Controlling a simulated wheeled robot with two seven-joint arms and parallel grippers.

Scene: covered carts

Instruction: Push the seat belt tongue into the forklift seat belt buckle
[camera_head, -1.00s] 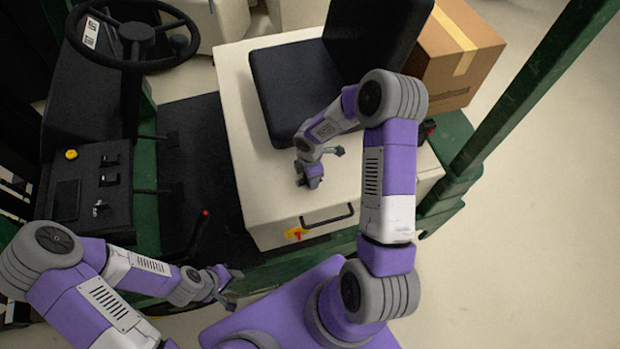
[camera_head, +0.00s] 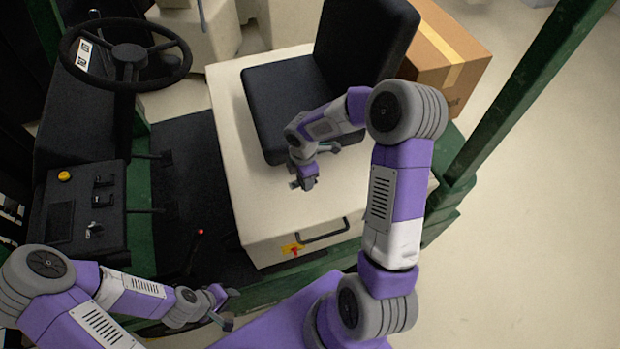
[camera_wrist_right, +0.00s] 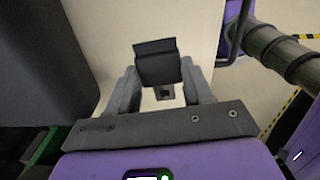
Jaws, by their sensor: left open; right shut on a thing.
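My right gripper (camera_head: 302,180) is above the cream seat base, close to the front edge of the black seat. In the right wrist view its fingers (camera_wrist_right: 162,92) are closed on a dark block with a small grey metal piece, which looks like the seat belt tongue (camera_wrist_right: 157,66). The tongue is too small to make out in the head view. I cannot make out the buckle in either current view; my right arm covers part of the seat's right side. My left gripper (camera_head: 226,308) is open and empty at the lower left, away from the seat.
The black seat (camera_head: 285,95) stands on the cream base (camera_head: 232,130), which has a black handle (camera_head: 323,233) in front. A cardboard box (camera_head: 440,55) is behind. A green post (camera_head: 525,95) rises at the right. The steering wheel (camera_head: 125,55) and control panel (camera_head: 85,205) are at the left.

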